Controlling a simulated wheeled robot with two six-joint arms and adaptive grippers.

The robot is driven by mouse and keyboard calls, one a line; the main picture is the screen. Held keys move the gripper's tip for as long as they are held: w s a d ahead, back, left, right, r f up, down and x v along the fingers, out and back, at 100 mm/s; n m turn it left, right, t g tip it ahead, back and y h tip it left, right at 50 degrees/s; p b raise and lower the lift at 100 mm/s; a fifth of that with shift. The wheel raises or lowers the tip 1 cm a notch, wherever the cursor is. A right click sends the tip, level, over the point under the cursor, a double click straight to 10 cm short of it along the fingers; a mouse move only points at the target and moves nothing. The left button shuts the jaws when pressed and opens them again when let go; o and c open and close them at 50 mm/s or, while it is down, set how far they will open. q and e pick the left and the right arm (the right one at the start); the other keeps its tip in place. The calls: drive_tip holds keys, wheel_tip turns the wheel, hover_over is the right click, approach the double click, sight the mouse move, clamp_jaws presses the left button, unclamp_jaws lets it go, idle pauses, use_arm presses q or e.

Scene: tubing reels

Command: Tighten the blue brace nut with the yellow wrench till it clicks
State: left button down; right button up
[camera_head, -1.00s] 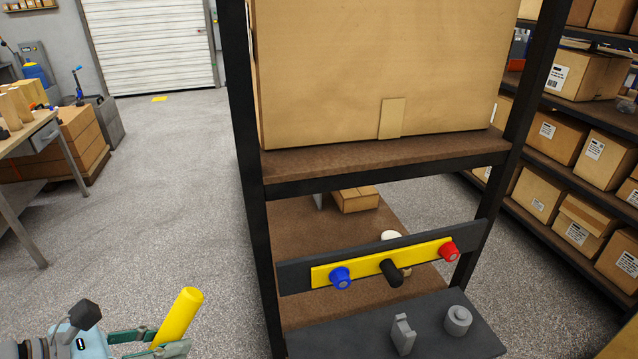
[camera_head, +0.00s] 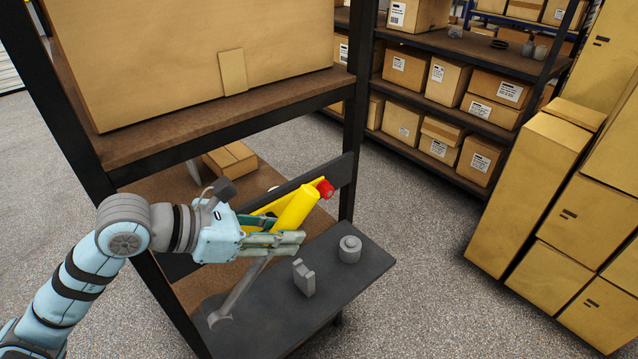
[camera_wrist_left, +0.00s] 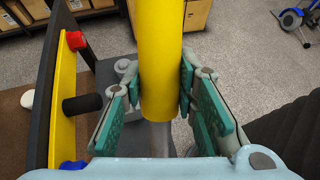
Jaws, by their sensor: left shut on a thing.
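My left gripper (camera_head: 288,232) is shut on the yellow handle of the wrench (camera_head: 298,207), in front of the brace. In the wrist view the yellow wrench (camera_wrist_left: 161,60) stands between my green finger pads (camera_wrist_left: 162,90). The blue nut (camera_wrist_left: 73,165) shows at the lower left there, on the yellow brace plate (camera_wrist_left: 64,130), apart from the handle. In the head view my gripper hides it. The red nut (camera_head: 325,188) is at the plate's right end. My right gripper is out of view.
The dark ledge (camera_head: 350,285) carries a grey upright block (camera_head: 303,278) and a grey round piece (camera_head: 349,249). Dark rack posts (camera_head: 355,130) stand close to my arm. A large carton (camera_head: 190,50) sits above. Open floor (camera_head: 420,240) lies to the right.

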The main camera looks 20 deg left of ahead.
use_arm(q)
drive_tip(key=w+d+r+n+t+b, duration=0.1)
drive_tip(key=w+r+n+t, duration=0.1)
drive_tip(key=w+r, duration=0.3)
drive_tip(key=shift+w+d+r+t+y, duration=0.4)
drive_tip(key=shift+r+t, duration=0.3)
drive_tip(key=shift+r, duration=0.15)
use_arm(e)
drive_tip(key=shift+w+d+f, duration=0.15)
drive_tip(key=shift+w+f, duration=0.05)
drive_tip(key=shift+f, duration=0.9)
use_arm(q)
drive_tip(key=shift+a, duration=0.1)
drive_tip(key=w+a, duration=0.1)
drive_tip(key=a, duration=0.1)
drive_tip(key=w+a+b, duration=0.1)
drive_tip(key=w+a, duration=0.1)
drive_tip(key=shift+a, duration=0.25)
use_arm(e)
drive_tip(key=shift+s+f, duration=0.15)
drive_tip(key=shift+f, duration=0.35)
use_arm(q)
drive_tip(key=shift+r, duration=0.1)
